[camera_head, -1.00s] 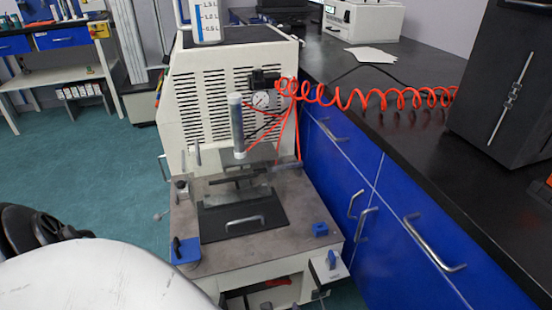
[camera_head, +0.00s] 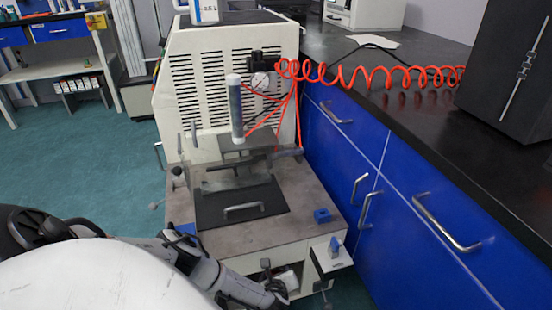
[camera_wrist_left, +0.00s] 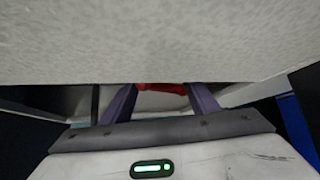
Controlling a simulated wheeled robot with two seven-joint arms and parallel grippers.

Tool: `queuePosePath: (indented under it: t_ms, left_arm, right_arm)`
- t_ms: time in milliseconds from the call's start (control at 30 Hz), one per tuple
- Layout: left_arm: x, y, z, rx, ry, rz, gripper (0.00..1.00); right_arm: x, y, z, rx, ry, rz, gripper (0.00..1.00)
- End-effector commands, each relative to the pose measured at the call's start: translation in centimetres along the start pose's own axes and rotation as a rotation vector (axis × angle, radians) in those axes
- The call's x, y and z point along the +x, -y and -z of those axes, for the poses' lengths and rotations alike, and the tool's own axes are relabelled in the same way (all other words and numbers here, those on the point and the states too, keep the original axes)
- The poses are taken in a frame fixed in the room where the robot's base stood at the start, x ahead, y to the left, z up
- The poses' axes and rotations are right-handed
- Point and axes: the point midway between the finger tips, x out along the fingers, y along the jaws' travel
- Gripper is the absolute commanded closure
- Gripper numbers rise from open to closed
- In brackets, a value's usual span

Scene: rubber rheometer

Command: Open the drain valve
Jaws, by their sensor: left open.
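A red part (camera_wrist_left: 162,87), which looks like the drain valve's handle, shows in the left wrist view under the overhanging grey edge of the machine (camera_wrist_left: 160,40). My left gripper (camera_wrist_left: 160,97) is open, with one finger to each side of the red part in the picture. I cannot tell whether the fingers touch it. In the head view my left arm comes in from the lower left, and the left gripper (camera_head: 272,284) is at the opening below the rheometer's work surface (camera_head: 276,236). The valve is mostly hidden there. My right gripper is not in view.
Blue cabinets with metal handles (camera_head: 440,225) stand close on the right. The overhanging edge is close above the left gripper. Teal floor (camera_head: 90,160) is clear at left.

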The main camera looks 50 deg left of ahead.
Motion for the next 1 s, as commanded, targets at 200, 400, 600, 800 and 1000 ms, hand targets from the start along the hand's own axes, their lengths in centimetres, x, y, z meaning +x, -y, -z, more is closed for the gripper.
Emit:
queuePosePath:
  t_ms: [200, 400, 600, 800, 1000]
  left_arm:
    - [0.1, 0.04, 0.01, 0.0, -0.001, 0.0, 0.46]
    - [0.08, 0.07, 0.04, 0.0, -0.002, 0.001, 0.69]
    - [0.06, 0.0, 0.12, 0.0, -0.003, 0.0, 1.0]
    - [0.11, -0.36, 0.05, 0.002, 0.0, -0.006, 1.0]
    - [0.17, -0.78, -0.08, 0.004, 0.003, -0.012, 1.0]
  right_arm:
    - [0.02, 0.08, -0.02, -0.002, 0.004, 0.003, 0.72]
    - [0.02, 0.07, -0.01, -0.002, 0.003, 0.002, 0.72]
    - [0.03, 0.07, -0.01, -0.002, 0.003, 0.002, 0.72]
    - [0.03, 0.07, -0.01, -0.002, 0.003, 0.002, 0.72]
    - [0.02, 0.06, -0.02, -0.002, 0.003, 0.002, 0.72]
